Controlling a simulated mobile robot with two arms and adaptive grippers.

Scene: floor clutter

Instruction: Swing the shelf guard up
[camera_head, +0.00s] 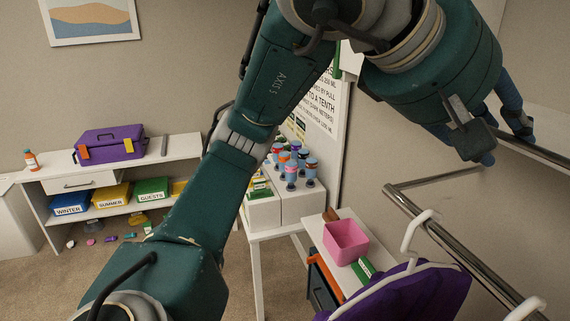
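My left arm rises from the lower left, and its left gripper (506,147) is at the upper right, pointing down. Its blue fingers stand apart, one on the far right and one lower down, partly hidden by the green gripper body. A metal bar (545,154) runs by the fingertips along the right wall; I cannot tell whether they touch it. A thicker shiny rail (450,247) slopes down to the right below, with a thin side rod (440,177) going back from its upper end. These look like the shelf guard. My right gripper is not in view.
A purple garment (415,297) on a white hanger (418,235) is below the rail. A pink bin (346,241) stands on a white unit. Several bottles (292,170) stand on a white box. A low shelf (120,174) holds a purple toolbox (110,145).

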